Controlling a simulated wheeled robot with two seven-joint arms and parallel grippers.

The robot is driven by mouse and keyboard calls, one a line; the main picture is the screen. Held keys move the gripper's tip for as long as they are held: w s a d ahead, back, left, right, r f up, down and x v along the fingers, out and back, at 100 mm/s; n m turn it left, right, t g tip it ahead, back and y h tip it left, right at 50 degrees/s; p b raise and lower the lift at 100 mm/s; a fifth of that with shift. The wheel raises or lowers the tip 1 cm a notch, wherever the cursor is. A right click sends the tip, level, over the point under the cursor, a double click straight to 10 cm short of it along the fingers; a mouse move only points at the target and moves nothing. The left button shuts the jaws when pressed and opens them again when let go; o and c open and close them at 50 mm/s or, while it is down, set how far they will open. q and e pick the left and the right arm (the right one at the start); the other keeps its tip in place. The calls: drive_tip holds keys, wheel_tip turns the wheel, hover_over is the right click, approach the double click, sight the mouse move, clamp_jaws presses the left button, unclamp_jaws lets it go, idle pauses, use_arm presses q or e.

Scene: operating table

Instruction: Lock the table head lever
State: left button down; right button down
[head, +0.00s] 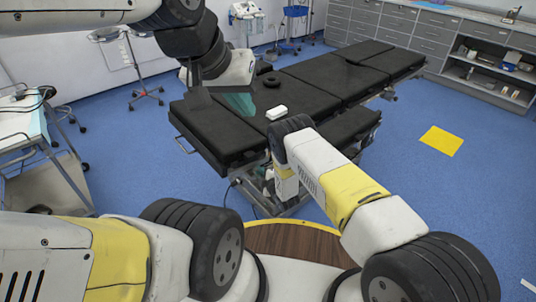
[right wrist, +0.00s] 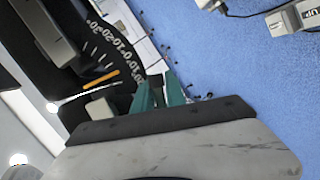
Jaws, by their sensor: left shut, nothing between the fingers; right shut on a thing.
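The operating table (head: 315,85), with black pads, stands ahead of me in the head view. My right gripper (right wrist: 160,92) shows green fingers in the right wrist view, shut on a small part, likely the table head lever, mostly hidden between them. It is beside a black dial (right wrist: 95,40) with white angle numbers and an orange pointer (right wrist: 101,79). In the head view my right arm reaches down to the table's near side and hides this gripper. My left gripper (head: 240,104) is shut and empty above the table's near-left pad.
A white box-shaped item (head: 277,113) and a black ring (head: 271,81) lie on the table pads. A side rail (head: 183,144) sticks out at the left. A trolley (head: 30,130) stands at far left. Blue floor is open on the right around a yellow mat (head: 441,141).

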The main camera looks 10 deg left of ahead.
idle(0.5)
drive_tip(key=shift+w+d+r+n+t, duration=0.1)
drive_tip(key=shift+w+r+n+t, duration=0.1)
drive_tip(key=shift+r+n+t, duration=0.5)
drive_tip(key=c, duration=1.5)
unclamp_jaws()
drive_tip(key=shift+r, duration=0.1)
drive_tip(key=shift+g, duration=0.3)
